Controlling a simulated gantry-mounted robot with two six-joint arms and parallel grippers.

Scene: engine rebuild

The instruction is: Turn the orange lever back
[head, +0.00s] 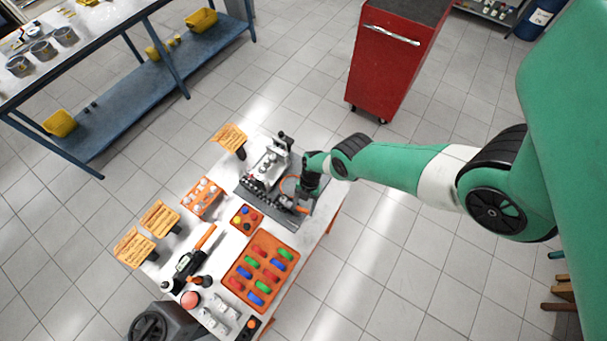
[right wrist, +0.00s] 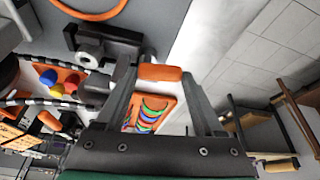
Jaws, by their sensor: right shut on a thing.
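The orange lever (right wrist: 160,73) shows in the right wrist view as a short orange block between the fingertips of my right gripper (right wrist: 160,80), which is shut on it. In the head view my right gripper (head: 305,190) is at the right side of the engine block (head: 266,164), over the grey base plate (head: 246,192). The gripper hides much of the lever there. My left gripper is in neither view.
On the white table are an orange tray of coloured pieces (head: 238,284), a small tray of coloured balls (head: 236,214), a tray of pale parts (head: 190,203), a power tool (head: 187,264) and orange signs (head: 134,248). A red cabinet (head: 385,70) stands behind; open floor lies right.

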